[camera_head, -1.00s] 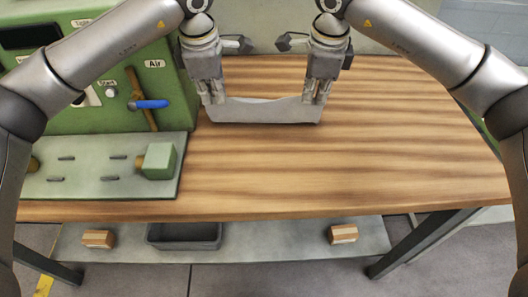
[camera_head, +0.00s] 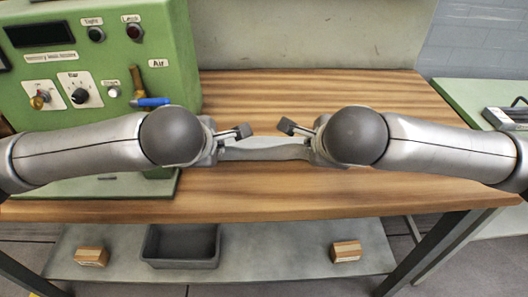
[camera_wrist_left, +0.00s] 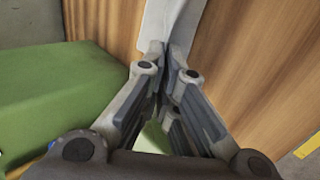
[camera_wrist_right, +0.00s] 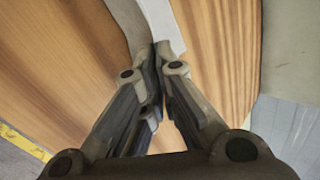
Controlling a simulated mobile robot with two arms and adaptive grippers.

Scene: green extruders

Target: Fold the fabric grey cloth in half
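The grey cloth (camera_head: 265,152) is stretched between my two grippers in the head view, near the front half of the wooden table (camera_head: 300,99). My left gripper (camera_wrist_left: 165,47) is shut on one end of the cloth (camera_wrist_left: 172,18) in the left wrist view. My right gripper (camera_wrist_right: 160,48) is shut on the other end of the cloth (camera_wrist_right: 160,18) in the right wrist view. In the head view my wrists hide most of both grippers. A paler strip of cloth shows behind the grey edge. How the cloth's lower part lies is hidden.
A green machine panel (camera_head: 100,60) with knobs and a blue-handled valve (camera_head: 150,102) stands at the left. A lower shelf (camera_head: 275,255) holds a dark bin (camera_head: 180,247) and wooden blocks (camera_head: 346,251). The table's back and right are clear.

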